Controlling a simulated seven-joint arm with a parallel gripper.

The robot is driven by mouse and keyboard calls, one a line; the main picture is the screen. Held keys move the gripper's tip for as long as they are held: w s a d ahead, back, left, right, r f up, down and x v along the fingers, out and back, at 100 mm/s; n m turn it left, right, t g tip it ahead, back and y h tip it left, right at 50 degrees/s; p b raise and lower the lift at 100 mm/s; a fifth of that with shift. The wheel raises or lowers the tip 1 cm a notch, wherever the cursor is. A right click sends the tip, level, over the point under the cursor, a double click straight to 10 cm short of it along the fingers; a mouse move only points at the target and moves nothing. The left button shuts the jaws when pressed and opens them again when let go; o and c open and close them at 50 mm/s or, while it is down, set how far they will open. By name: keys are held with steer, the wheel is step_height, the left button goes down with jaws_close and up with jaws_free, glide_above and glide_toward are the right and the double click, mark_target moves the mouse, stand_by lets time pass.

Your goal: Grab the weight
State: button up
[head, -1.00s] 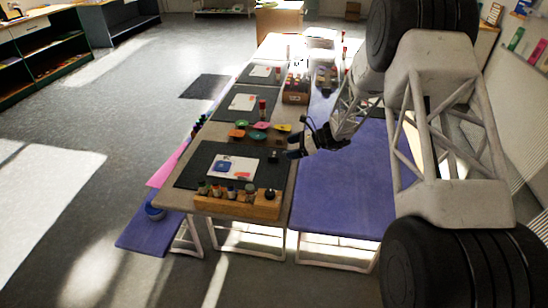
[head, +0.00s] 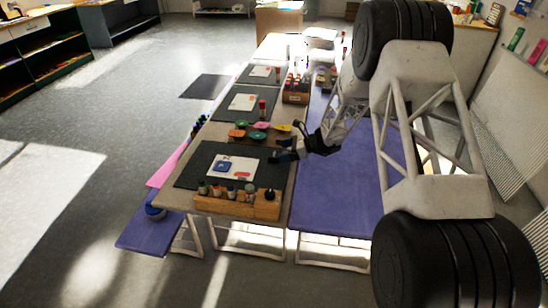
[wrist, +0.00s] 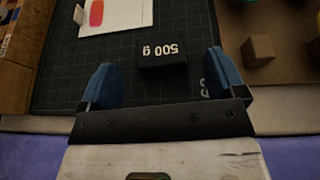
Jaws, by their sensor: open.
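The weight (wrist: 163,52) is a small black block marked "500 g". In the wrist view it lies on the dark cutting mat (wrist: 190,18), ahead of my gripper (wrist: 160,78) and roughly centred between its two blue fingers. The fingers are apart and nothing is between their tips that I can see as held. In the head view my gripper (head: 281,152) is at the right edge of the near mat (head: 194,166), and the weight is hidden or too small to tell behind it.
A white card (wrist: 120,12) lies on the mat. A small brown cube (wrist: 258,50) sits right of the weight in the wrist view. A wooden rack (head: 232,205) with several bottles stands at the table's near end. Colourful dishes (head: 258,125) lie behind the mat. A purple bench (head: 340,200) is at right.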

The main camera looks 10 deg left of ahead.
mark_target(273, 154)
steer(key=shift+a, duration=0.1)
steer(key=shift+x, duration=2.6)
steer(key=shift+f, duration=0.1)
steer(key=c, duration=1.3)
